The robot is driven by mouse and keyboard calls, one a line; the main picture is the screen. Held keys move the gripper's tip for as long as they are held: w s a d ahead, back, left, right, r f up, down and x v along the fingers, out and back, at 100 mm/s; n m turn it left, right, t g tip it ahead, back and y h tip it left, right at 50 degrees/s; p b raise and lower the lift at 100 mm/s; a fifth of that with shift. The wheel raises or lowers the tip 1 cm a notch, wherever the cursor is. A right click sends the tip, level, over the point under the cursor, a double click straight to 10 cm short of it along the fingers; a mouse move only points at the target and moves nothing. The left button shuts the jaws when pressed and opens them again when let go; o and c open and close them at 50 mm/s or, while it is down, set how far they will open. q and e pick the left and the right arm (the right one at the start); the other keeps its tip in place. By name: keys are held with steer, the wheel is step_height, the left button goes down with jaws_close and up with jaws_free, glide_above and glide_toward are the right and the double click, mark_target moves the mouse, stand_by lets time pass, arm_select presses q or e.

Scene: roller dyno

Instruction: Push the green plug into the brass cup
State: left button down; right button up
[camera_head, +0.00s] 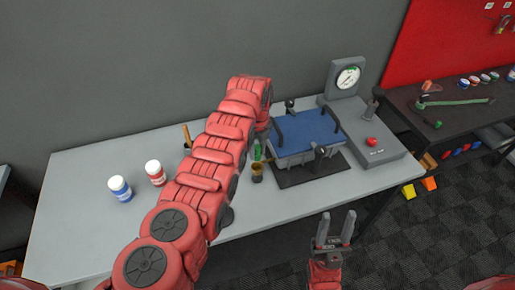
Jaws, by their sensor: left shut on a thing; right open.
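The green plug (258,150) shows as a small green upright piece just above and behind the brass cup. The brass cup (257,171) stands open end up at the left edge of the dark base of the blue-topped machine. My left arm reaches across the table, and my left gripper (261,142) points down by the plug. It is shut on the green plug; its fingers are mostly hidden by the arm. Whether the plug touches the cup cannot be told. My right gripper (335,228) is open and empty, in front of the table's near edge.
The blue-topped machine (306,130) with dark clamps stands right of the cup. Beyond it are a gauge (348,77), a lever (373,105) and a red button (371,142). Red-labelled (155,173) and blue-labelled (120,189) bottles stand left of my arm.

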mark_target(257, 160)
arm_select(q)
step_height(257, 160, down, 3)
steer(key=shift+f+b, duration=0.2)
steer(key=shift+b, duration=0.85)
steer(key=shift+f+b, duration=1.2)
steer(key=shift+f+b, duration=0.35)
steer(key=shift+b, duration=0.05)
steer(key=shift+s+f, duration=0.15)
steer(key=shift+s, duration=0.05)
